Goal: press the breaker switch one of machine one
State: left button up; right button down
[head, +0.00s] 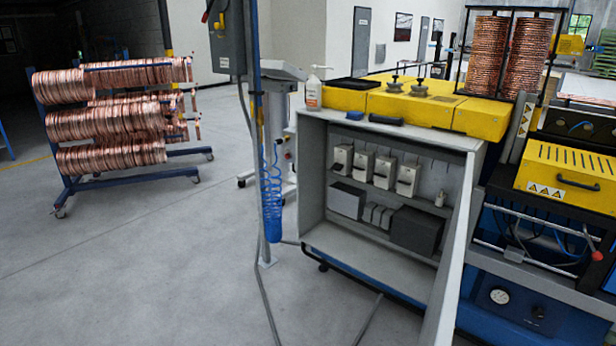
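An open grey electrical cabinet (315,165) stands right of centre in the head view, under a yellow-topped bench. Inside it, a row of several white breaker switches (363,165) sits on the upper rail. The leftmost breaker (342,159) is near the cabinet's left wall; the rightmost breaker (408,179) is nearer the middle. Their lever positions are too small to tell, and I see no readable number on them. The cabinet door (455,260) stands open on the right side. Neither of my grippers is in view.
A grey post (267,130) with a coiled blue hose (271,200) stands left of the cabinet. A cable lies on the floor before it. A blue rack of copper coils (105,125) stands at left. A yellow-guarded machine (570,172) is at right. The floor at left front is clear.

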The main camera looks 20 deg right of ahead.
aim_at(337, 167)
jog(key=i+j, duration=0.7)
jog(key=j, duration=0.2)
jog(key=i+j+z, duration=0.1)
jog(key=i+j, duration=0.25)
jog(key=i+l, duration=0.15)
jog(key=i, duration=0.3)
jog(key=i+l, duration=0.2)
jog(key=i, duration=0.2)
jog(key=i+l+z, duration=0.1)
jog(key=i, duration=0.35)
jog(key=i+l, duration=0.7)
jog(key=l, duration=0.15)
jog(key=i+l, duration=0.65)
jog(key=l, duration=0.2)
